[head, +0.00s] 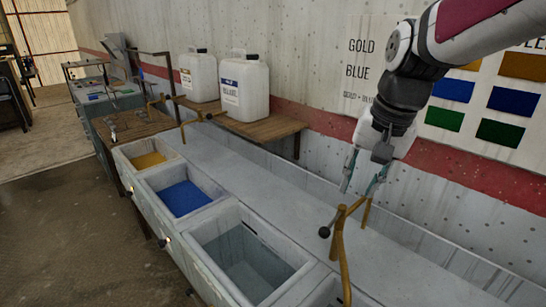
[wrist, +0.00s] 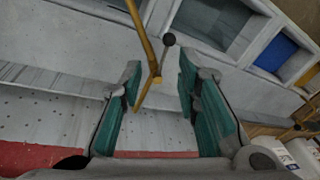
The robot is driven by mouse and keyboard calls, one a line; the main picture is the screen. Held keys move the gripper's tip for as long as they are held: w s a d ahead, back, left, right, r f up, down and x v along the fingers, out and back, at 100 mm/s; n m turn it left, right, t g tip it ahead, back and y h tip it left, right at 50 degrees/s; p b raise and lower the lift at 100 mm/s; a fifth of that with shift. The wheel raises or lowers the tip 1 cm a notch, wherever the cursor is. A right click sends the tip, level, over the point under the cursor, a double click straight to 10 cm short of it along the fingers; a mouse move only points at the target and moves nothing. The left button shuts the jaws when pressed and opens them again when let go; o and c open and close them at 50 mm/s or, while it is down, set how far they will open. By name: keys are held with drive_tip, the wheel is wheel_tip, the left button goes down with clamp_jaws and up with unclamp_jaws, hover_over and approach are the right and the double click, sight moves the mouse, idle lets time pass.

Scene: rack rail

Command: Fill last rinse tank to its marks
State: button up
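A brass tap (head: 341,245) with a black-knobbed lever rises behind the front tanks. A grey tank (head: 250,262) stands left of it, and another tank (head: 326,294) is cut off at the bottom edge. I cannot tell which is the last rinse tank, nor its marks or level. My gripper (head: 362,182) hangs just above and behind the tap. In the wrist view the fingers of my gripper (wrist: 160,88) are apart, with the tap (wrist: 156,70) and its black knob (wrist: 168,40) showing between them. No contact is visible.
A gold tank (head: 149,160) and a blue tank (head: 183,198) continue the row leftward. Two white jugs (head: 243,88) stand on a wooden shelf (head: 262,128) at the wall. Another brass tap (head: 184,122) stands farther away. The grey ledge (head: 270,180) behind the tanks is clear.

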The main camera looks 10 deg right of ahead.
sight(331, 223)
drive_tip(key=w+d+f+m+g, duration=0.1)
drive_tip(key=w+d+f+m, duration=0.2)
drive_tip(key=w, duration=0.5)
drive_tip(key=shift+y, duration=0.3)
drive_tip(key=a+f, duration=0.1)
drive_tip(key=f, duration=0.4)
drive_tip(key=w+a+f, duration=0.1)
drive_tip(key=f, duration=0.4)
drive_tip(key=f+p, duration=0.1)
drive_tip(key=f, duration=0.4)
drive_tip(key=shift+w+a, duration=0.4)
clamp_jaws()
